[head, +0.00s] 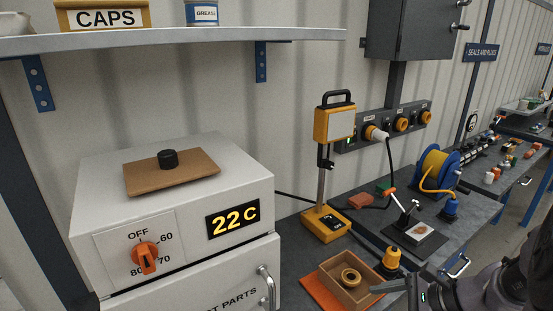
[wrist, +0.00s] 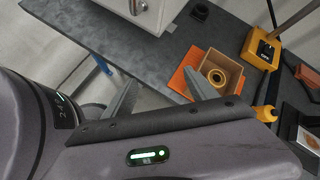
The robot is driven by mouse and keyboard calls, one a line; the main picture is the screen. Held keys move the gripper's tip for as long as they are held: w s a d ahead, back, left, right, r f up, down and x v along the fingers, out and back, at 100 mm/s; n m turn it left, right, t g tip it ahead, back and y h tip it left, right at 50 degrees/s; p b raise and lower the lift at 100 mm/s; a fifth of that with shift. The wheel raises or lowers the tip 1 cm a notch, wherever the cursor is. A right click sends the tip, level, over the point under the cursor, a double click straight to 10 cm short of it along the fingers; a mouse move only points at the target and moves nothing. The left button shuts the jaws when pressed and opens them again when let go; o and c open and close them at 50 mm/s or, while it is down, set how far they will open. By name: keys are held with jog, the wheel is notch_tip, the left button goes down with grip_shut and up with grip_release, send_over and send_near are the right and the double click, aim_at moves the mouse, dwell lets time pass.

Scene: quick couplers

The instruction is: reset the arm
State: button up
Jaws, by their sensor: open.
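My gripper (wrist: 160,80) is open, with its two grey fingers spread and nothing between them in the wrist view. In the head view my gripper (head: 402,287) shows at the lower right, beside the brown open box (head: 327,283); the rest of my arm is cut off by the picture's edge. The ring (wrist: 217,76) and box (wrist: 234,69) also show in the wrist view, beyond the right finger. I cannot tell the exact gap between gripper and box.
A yellow-black plug (head: 391,261) stands close behind my gripper. A yellow stand (head: 325,226) and blue hose reel (head: 436,168) are farther back on the grey bench. A white oven (head: 180,200) reading 22 C is at left, below a shelf (head: 180,40).

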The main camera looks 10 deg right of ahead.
jog(key=s+a+r+n+h, duration=0.2)
jog(key=s+a+r+n, duration=0.4)
jog(key=a+n, duration=0.3)
jog(key=s+a+r+n+h, duration=0.2)
jog(key=s+a+r+n, duration=0.3)
jog(key=a+n, duration=0.3)
jog(key=a+r, duration=0.1)
jog(key=a, duration=0.1)
jog(key=shift+s+a+n+g+h, duration=0.3)
jog(key=shift+s+a+n, duration=0.05)
jog(key=shift+n, duration=0.05)
